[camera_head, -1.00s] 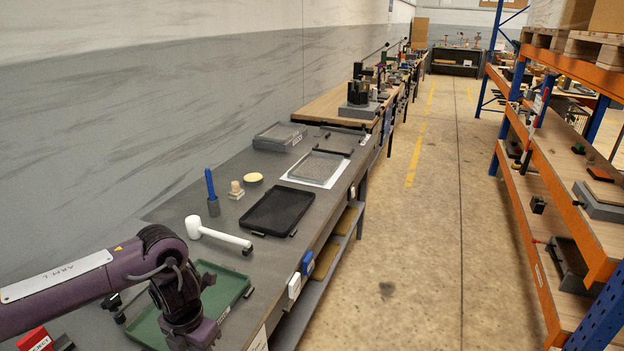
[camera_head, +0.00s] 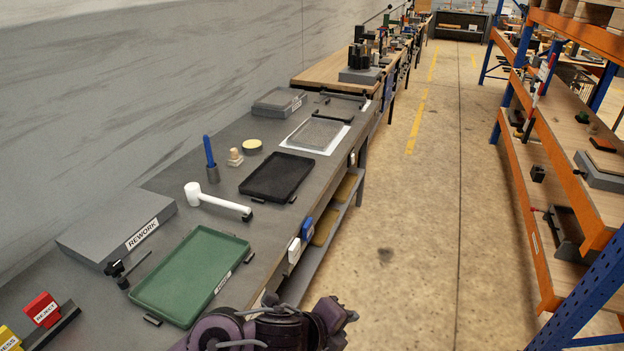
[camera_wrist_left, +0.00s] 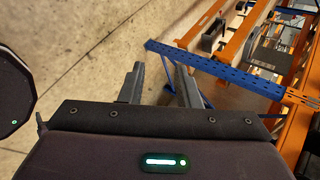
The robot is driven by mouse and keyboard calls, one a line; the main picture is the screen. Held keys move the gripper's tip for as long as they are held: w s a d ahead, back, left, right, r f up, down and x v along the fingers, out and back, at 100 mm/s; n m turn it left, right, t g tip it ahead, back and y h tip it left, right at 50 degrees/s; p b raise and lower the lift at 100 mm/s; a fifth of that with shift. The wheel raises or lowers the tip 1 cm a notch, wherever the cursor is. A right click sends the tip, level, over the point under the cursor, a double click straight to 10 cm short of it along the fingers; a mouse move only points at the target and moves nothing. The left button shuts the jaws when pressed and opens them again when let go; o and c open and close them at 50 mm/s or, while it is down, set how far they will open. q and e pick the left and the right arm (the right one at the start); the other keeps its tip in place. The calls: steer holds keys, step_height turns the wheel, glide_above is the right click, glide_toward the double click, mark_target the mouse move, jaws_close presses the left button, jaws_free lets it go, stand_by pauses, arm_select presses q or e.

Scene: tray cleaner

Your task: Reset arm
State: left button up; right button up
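My left arm, purple and black, is at the bottom middle of the head view, over the front edge of the workbench and the aisle. In the left wrist view my left gripper (camera_wrist_left: 161,72) has its two grey fingers apart, with nothing between them and floor beyond. Its fingers cannot be made out clearly in the head view. My right gripper is not in view. The green tray (camera_head: 192,276) lies empty on the bench, left of my arm and apart from it.
The bench also holds a white mallet (camera_head: 216,202), a black tray (camera_head: 278,177), a grey REWORK box (camera_head: 118,228) and a red block (camera_head: 41,309). The aisle floor (camera_head: 400,230) is clear. An orange and blue rack (camera_head: 565,215) stands at the right.

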arm_select(q)
steer(key=s+a+n+t+y, duration=0.15)
steer(key=a+n+y, duration=0.25)
steer(key=a+n, duration=0.9)
steer(key=s+a+f+n+g+y, duration=0.3)
steer(key=s+a+f+n+g, duration=0.2)
steer(key=s+a+n, duration=0.7)
step_height(320, 180, down, 32)
steer(key=s+f+n+b, duration=0.1)
steer(key=s+b, duration=0.1)
steer(key=s+a+f+g, duration=0.1)
steer(key=s+a+f, duration=0.1)
steer(key=s+f, duration=0.6)
steer(key=s+a+f+g+b, duration=0.1)
steer(key=s+f, duration=0.8)
steer(key=s, duration=0.1)
steer(key=shift+s+a, duration=0.15)
steer(key=shift+a, duration=0.2)
